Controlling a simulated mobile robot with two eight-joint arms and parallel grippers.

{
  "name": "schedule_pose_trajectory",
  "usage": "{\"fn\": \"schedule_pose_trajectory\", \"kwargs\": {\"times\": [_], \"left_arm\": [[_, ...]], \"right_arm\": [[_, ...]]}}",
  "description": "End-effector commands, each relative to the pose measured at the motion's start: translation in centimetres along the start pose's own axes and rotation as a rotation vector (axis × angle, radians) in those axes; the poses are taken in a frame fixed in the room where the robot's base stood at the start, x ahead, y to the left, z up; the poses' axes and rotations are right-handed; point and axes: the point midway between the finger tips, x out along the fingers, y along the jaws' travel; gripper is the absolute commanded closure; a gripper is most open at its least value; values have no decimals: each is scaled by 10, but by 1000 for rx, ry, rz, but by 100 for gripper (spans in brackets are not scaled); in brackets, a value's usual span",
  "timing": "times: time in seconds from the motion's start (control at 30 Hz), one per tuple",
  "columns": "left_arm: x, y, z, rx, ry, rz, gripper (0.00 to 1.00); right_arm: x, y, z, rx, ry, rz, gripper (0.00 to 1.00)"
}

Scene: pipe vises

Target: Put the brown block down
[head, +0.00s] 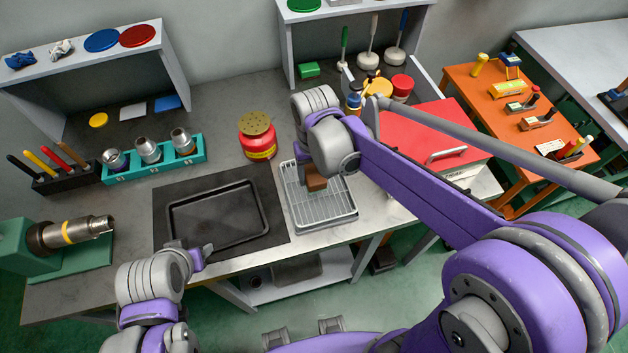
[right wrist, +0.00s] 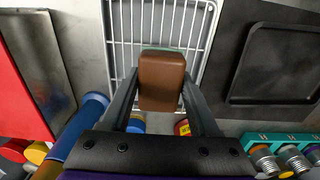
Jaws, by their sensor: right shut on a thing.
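The brown block (head: 316,184) is in my right gripper (head: 312,174), over the wire rack (head: 322,217) in the head view. In the right wrist view the brown block (right wrist: 162,82) sits between the two fingers of my right gripper (right wrist: 160,95), with the white wire rack (right wrist: 150,22) behind it. I cannot tell whether the block touches the rack. My left gripper (head: 201,255) is low at the front edge of the bench, near the black tray; its finger opening is unclear.
A black tray (head: 222,212) on a dark mat lies left of the rack. A red and yellow canister (head: 258,140) stands behind the rack. A red box (head: 425,137) is to its right. A teal holder (head: 152,164) with metal fittings stands further left.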

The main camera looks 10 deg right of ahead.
Motion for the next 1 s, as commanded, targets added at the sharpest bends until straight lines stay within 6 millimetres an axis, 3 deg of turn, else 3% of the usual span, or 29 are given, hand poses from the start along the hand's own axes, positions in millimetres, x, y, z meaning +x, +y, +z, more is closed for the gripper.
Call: {"fn": "schedule_pose_trajectory", "kwargs": {"times": [0.27, 0.87, 0.9, 1.0], "left_arm": [[2, 0, 3, 0, -3, 0, 50], [9, 0, 11, 0, -11, 0, 50], [9, 0, 11, 0, -10, 0, 50], [9, 0, 11, 0, -10, 0, 50]], "right_arm": [[37, 0, 0, 0, 0, 0, 100], [49, 0, 1, 0, -1, 0, 100], [49, 0, 1, 0, -1, 0, 33], [50, 0, 2, 0, -3, 0, 15]]}}
